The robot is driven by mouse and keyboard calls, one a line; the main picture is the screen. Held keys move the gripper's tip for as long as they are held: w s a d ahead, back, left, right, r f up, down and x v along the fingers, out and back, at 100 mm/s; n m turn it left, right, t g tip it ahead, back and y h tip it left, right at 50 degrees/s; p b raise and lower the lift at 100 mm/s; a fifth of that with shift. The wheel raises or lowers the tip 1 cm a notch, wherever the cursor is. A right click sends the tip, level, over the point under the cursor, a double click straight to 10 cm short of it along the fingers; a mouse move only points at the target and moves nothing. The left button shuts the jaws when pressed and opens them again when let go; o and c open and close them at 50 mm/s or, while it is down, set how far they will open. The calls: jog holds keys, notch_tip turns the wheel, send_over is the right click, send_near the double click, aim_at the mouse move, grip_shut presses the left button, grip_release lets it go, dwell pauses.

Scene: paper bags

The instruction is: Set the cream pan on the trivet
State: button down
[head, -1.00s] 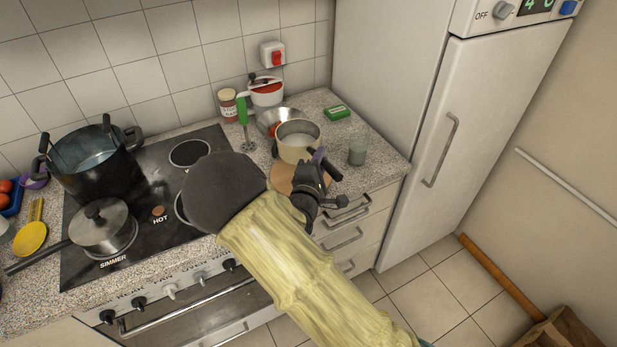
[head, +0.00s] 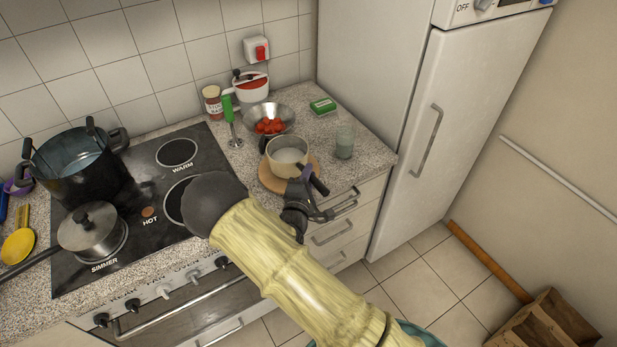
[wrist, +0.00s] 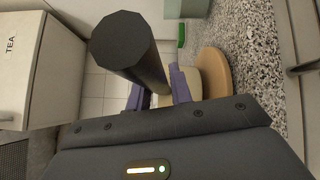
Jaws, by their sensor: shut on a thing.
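The cream pan (head: 287,158) is upright over the round wooden trivet (head: 268,181), whose rim shows around the pan's base. The pan sits on it or very slightly above; I cannot tell which. Pale contents show inside the pan. My gripper (head: 309,186) is at the pan's front right, shut on its dark handle. In the wrist view, the purple fingers of my gripper (wrist: 160,92) close around the handle (wrist: 130,45). A strip of the cream pan (wrist: 190,86) and the trivet's edge (wrist: 214,72) show beside them. The pan's near lower side is partly hidden.
A steel bowl of red pieces (head: 269,122) stands close behind the pan. A glass (head: 344,142) stands to the right, and a green hand blender (head: 231,122) to the left. The hob (head: 150,215) holds a black pot (head: 75,165) and a lidded saucepan (head: 92,232).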

jog(key=shift+f, duration=0.5)
jog(key=shift+f, duration=0.2)
jog(key=c, duration=1.3)
grip_release()
jog(key=shift+o, duration=0.2)
jog(key=shift+r, duration=0.2)
jog(key=shift+s+a+f, duration=0.1)
jog(key=shift+s+f, duration=0.1)
jog(key=shift+s, duration=0.15)
jog(key=s+a+b, duration=0.2)
jog(key=s+b, duration=0.1)
jog(key=s, duration=0.8)
jog(key=shift+a, duration=0.1)
